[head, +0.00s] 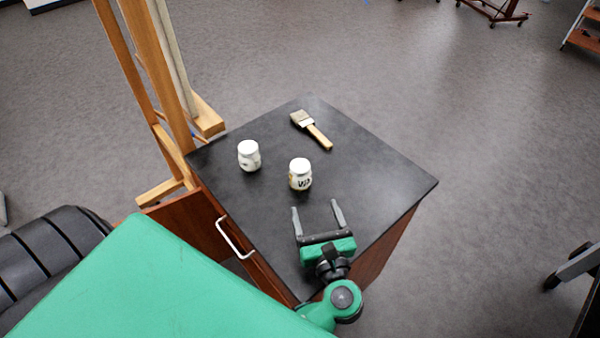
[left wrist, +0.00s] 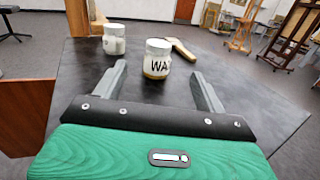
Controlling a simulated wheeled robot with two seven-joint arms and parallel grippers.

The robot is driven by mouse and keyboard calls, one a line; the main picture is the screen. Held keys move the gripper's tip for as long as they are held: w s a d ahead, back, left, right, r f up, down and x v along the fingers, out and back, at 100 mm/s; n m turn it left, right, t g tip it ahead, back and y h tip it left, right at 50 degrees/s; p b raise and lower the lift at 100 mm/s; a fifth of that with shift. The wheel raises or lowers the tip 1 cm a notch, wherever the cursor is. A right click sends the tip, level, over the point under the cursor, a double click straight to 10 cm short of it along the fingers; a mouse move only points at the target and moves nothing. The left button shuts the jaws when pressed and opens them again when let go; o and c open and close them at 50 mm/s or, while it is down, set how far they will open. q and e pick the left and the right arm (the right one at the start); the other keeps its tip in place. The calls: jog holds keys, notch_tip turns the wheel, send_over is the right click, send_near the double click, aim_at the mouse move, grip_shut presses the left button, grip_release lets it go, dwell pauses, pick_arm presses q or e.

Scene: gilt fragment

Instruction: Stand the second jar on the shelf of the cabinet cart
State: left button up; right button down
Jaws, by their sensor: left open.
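Two white-lidded jars stand upright on the black top of the cabinet cart (head: 375,180). The nearer jar (head: 300,175) has dark lettering and a yellowish base; in the left wrist view it (left wrist: 157,60) stands ahead, between the lines of my fingers. The other jar (head: 249,156) stands farther left; it also shows in the left wrist view (left wrist: 114,40). My left gripper (head: 317,207) is open and empty above the near part of the top, its fingertips short of the nearer jar. The cart's shelf is not clearly seen. My right gripper is not in view.
A brush (head: 312,129) with a wooden handle lies on the cart top behind the jars. A wooden easel (head: 165,90) stands close at the cart's left. A white handle (head: 234,238) sticks out from the cart's front. The top's right part is clear.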

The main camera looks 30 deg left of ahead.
pick_arm(q)
jog(key=shift+w+a+f, duration=0.1)
jog(key=shift+f, duration=0.1)
jog(key=p, duration=0.3)
send_near(302, 169)
jog(key=x, duration=0.4)
jog(key=shift+w+a+f, duration=0.1)
jog(key=shift+w+a, duration=0.1)
jog(key=shift+a, duration=0.05)
jog(key=shift+w+a+p, duration=0.3)
jog(key=shift+w+a, duration=0.05)
jog(key=x, duration=0.1)
jog(key=p+x, duration=0.2)
jog(key=shift+w+a+r, duration=0.15)
jog(key=shift+a+r, duration=0.05)
jog(key=shift+r, duration=0.05)
jog(key=shift+w+a+f, duration=0.15)
jog(key=shift+w+a, duration=0.1)
jog(key=shift+w+a+f, duration=0.1)
jog(key=c, duration=1.3)
jog(key=shift+o, duration=0.2)
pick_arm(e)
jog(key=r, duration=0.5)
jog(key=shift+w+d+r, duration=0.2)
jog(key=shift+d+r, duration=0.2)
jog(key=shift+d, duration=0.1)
